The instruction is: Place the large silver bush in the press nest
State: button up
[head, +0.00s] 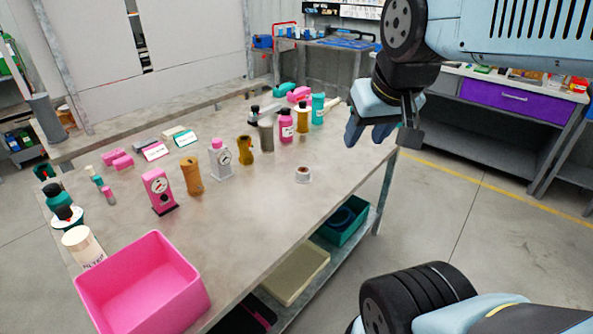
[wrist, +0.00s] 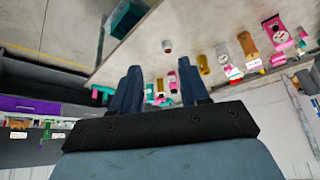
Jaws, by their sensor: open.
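My gripper (head: 379,133) is open and empty, raised beyond the right edge of the table; its two dark blue fingers also show in the wrist view (wrist: 160,70). A grey, silver-looking upright cylinder (head: 265,135) stands among the parts at the back of the table, left of my gripper. A small pale round piece with a brown centre (head: 303,175) sits alone nearer the right edge; it also shows in the wrist view (wrist: 167,46). I cannot tell for certain which of these is the large silver bush or the press nest.
A pink bin (head: 140,290) stands at the table's near left corner. Several bottles and gauges, including a pink gauge (head: 158,190) and a brown cylinder (head: 191,175), stand in a loose row. The table's (head: 250,215) front middle is clear. A purple-drawer bench (head: 510,97) is behind.

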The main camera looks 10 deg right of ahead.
jog(key=shift+o, duration=0.8)
jog(key=shift+w+d, duration=0.15)
jog(key=o, duration=0.4)
jog(key=w+d+f+h, duration=0.1)
jog(key=w+d, duration=0.1)
jog(key=w, duration=0.2)
jog(key=w+d+f+t, duration=0.1)
jog(key=w+d, duration=0.2)
jog(key=w, duration=0.2)
jog(key=w+d+f+t+h, duration=0.1)
jog(key=w+d, duration=0.1)
jog(key=w, duration=0.2)
jog(key=shift+w+d+f+n+h, duration=0.15)
jog(key=shift+w+n+h, duration=0.1)
jog(key=shift+n+h, duration=0.05)
jog(key=w+d+f+n+t, duration=0.25)
jog(key=w+f, duration=0.25)
jog(key=w, duration=0.3)
jog(key=n+y, duration=0.4)
jog(key=y, duration=0.6)
send_near(306, 170)
jog(key=x, duration=1)
